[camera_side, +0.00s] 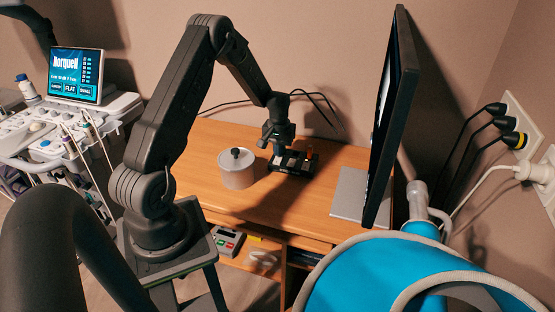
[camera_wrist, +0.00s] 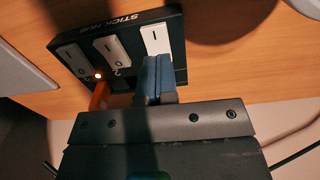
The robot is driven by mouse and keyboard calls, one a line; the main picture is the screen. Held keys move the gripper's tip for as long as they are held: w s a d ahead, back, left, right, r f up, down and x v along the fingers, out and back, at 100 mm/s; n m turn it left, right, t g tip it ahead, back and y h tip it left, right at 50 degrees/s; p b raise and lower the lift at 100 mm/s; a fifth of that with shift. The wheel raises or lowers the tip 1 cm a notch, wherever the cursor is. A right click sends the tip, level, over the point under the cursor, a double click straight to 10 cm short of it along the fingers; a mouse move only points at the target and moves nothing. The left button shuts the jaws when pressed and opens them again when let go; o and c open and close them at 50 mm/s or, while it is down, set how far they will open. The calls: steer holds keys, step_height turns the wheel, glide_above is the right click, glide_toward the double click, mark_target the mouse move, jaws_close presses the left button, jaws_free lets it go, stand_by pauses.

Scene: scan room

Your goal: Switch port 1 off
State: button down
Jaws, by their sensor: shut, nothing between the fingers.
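A black switch box (camera_side: 296,173) lies on the wooden desk below my arm's end. In the wrist view, the box (camera_wrist: 180,60) shows three white rocker switches: a left one (camera_wrist: 74,58), a middle one (camera_wrist: 111,48) and a right one (camera_wrist: 155,38). An orange light glows near the lower left edge, below the left and middle switches. My gripper (camera_wrist: 158,60) is shut and empty, its blue-grey fingertips at the lower end of the right switch. I cannot tell whether they touch it. The fingers hide any port number there. In the side view, my gripper (camera_side: 279,148) is above the box.
A pale lidded pot (camera_side: 237,172) stands close left of the box on the desk (camera_side: 225,137). A monitor (camera_side: 391,120) stands to the right. Dark cables run behind my arm. A blue curved object (camera_side: 400,275) fills the front right. An orange piece (camera_wrist: 98,96) sits at the box's edge.

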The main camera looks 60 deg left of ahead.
steer(key=shift+f, duration=0.55)
steer(key=shift+r, duration=3.55)
steer(key=s+d+r+m+t, duration=0.1)
steer(key=s+d+r+m, duration=0.1)
steer(key=d+r, duration=0.6)
steer(key=s+d+r+m+t, duration=0.1)
steer(key=s+d+r+m, duration=0.1)
steer(key=d+r, duration=0.7)
steer(key=s+d+r+m+t, duration=0.1)
steer(key=s+d+r+m, duration=0.1)
steer(key=s+d, duration=0.4)
steer(key=s+d+r+m+t, duration=0.2)
steer(key=s+d, duration=0.4)
steer(key=s, duration=0.3)
steer(key=shift+d+r+m+t, duration=0.3)
steer(key=shift+r+m, duration=0.2)
